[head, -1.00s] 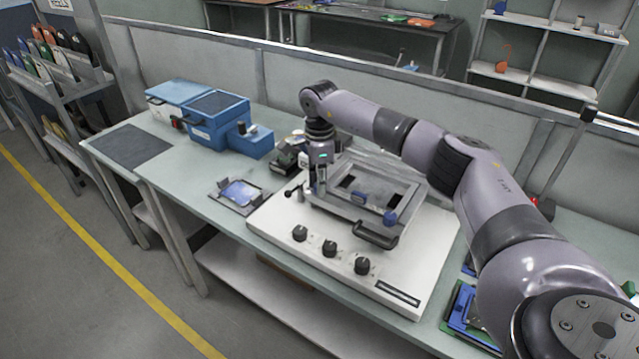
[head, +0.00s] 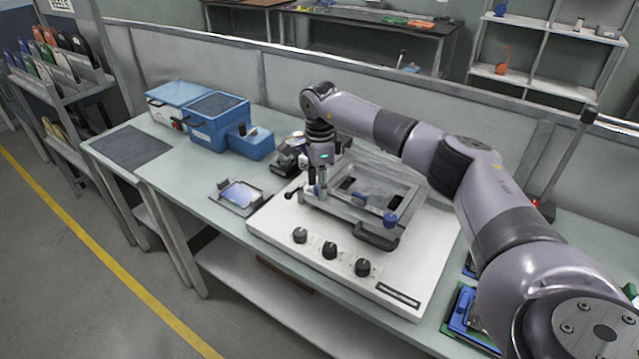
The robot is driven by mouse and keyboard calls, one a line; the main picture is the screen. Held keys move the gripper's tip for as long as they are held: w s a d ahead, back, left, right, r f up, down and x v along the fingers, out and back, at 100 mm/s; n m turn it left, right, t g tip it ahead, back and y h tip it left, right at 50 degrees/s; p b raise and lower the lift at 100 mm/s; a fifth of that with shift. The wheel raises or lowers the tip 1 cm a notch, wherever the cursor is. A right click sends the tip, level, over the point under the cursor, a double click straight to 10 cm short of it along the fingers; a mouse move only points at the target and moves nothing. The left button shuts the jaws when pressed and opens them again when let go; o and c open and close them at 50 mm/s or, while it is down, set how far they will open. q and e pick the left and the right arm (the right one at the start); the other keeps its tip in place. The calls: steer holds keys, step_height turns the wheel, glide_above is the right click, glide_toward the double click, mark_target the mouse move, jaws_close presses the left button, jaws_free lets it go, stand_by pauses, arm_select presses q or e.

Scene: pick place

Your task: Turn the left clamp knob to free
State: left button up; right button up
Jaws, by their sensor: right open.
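The clamp fixture is a grey rectangular frame (head: 345,212) on a white base (head: 285,225). The right clamp knob (head: 390,217) is blue and stands at the frame's front right corner. My right arm reaches over the fixture from the right, and my right gripper (head: 318,188) points down at the frame's left end. It is open. A small blue part, seemingly the left clamp knob (head: 322,173), shows at the fingers. The gripper largely hides it, so I cannot tell its turn angle or whether the fingers touch it. My left gripper is out of view.
Black dials (head: 330,250) line the base's front. A black-tipped lever (head: 289,196) stands left of the frame. A small tray with a blue-screened item (head: 239,194) lies left of the base. Blue boxes (head: 216,120) stand at the back left. A partition runs behind the bench.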

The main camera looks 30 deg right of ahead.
step_height(320, 180, up, 12)
stand_by(0.6)
stand_by(0.4)
